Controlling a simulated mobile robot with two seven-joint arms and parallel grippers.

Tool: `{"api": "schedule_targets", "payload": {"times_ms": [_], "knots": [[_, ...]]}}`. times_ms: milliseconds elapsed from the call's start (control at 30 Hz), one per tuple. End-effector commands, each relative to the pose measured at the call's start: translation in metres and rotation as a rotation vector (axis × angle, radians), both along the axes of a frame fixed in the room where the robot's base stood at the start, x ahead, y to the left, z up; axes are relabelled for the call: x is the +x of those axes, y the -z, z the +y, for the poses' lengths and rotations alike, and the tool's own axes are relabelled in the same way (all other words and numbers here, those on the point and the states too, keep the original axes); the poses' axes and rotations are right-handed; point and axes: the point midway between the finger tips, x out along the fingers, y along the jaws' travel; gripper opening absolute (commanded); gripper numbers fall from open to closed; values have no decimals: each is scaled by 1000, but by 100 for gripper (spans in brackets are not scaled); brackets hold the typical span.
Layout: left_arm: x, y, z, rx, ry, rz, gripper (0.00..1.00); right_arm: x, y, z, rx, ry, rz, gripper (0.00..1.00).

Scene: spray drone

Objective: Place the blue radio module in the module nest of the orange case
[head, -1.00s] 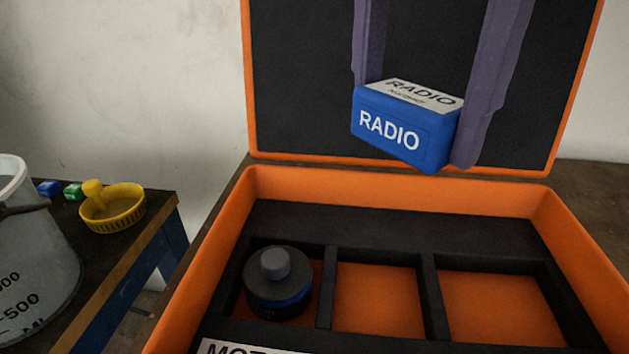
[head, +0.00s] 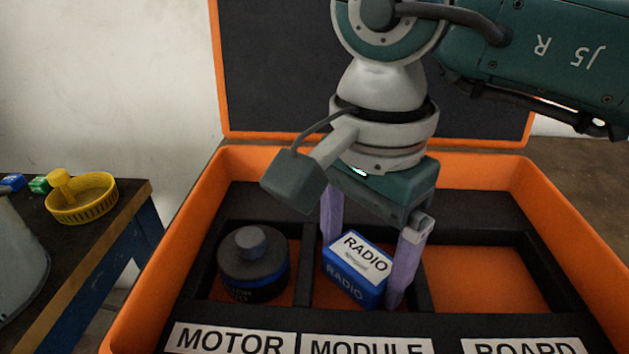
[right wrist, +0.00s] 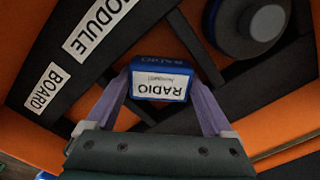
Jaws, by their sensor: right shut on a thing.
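The blue radio module (head: 352,273) with a white RADIO label is in the middle compartment, the one behind the MODULE label (head: 367,346). It sits a little turned against the compartment walls. Whether it touches the floor of the nest I cannot tell. My right gripper (head: 366,262) reaches down from above, its purple fingers shut on the module's two sides. In the right wrist view the module (right wrist: 161,80) is between both fingertips. The orange case (head: 180,222) stands open with its lid up behind. My left gripper is not in view.
A dark round motor (head: 253,266) fills the left compartment, behind the MOTOR label. The right BOARD compartment (head: 487,278) is empty. Black dividers border the nest. At left, a side table holds a yellow strainer (head: 83,205), small blue and green blocks, and a grey-white container.

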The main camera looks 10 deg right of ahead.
Motion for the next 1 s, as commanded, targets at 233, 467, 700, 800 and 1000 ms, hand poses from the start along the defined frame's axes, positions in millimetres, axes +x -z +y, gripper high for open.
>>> {"api": "schedule_targets", "payload": {"times_ms": [233, 467, 700, 800, 1000], "knots": [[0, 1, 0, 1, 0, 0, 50, 0, 1, 0, 1, -1, -2, 27], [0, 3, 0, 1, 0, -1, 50, 0, 2, 0, 0, 0, -1, 100], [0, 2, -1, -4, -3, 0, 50, 0, 1, 0, 0, 0, -1, 100], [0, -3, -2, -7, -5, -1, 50, 1, -5, 0, 0, -1, -2, 100], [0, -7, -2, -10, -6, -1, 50, 2, -45, 0, 0, -2, -7, 100]]}}
